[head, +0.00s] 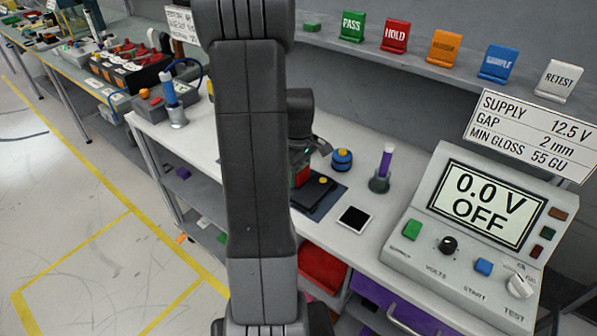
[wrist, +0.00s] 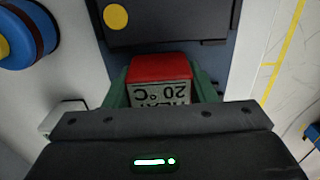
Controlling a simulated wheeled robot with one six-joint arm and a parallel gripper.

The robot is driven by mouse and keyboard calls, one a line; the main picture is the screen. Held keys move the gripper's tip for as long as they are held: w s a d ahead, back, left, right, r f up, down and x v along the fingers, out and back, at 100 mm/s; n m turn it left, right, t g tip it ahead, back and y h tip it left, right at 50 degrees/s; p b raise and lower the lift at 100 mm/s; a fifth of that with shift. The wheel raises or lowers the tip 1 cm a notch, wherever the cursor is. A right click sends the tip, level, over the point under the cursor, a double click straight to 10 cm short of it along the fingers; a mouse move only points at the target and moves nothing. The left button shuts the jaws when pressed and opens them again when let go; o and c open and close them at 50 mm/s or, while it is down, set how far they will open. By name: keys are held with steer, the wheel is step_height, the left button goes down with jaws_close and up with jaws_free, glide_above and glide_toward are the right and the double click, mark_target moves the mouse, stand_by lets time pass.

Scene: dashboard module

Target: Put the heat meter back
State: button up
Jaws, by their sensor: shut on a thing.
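The heat meter (wrist: 160,85) is a small red block with a pale display reading 20 °C, seen upside down in the wrist view. My gripper (wrist: 160,94) is shut on it, with green fingers along its left and right sides. In the head view a sliver of the red meter (head: 302,177) shows beside my arm, which hides much of it. The meter is at the near edge of a black device with a yellow button (wrist: 165,22), over a blue-grey mat (head: 325,208). I cannot tell whether it touches the mat.
A blue round knob-like thing (head: 342,159), a purple stick in a grey holder (head: 380,172) and a black white-edged tile (head: 354,219) stand on the bench nearby. A supply unit reading 0.0 V OFF (head: 470,230) is at right. Coloured tags line the shelf behind.

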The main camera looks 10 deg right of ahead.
steer(key=shift+f, duration=0.25)
steer(key=o, duration=1.2)
steer(key=shift+r, duration=0.1)
steer(key=shift+c, duration=0.2)
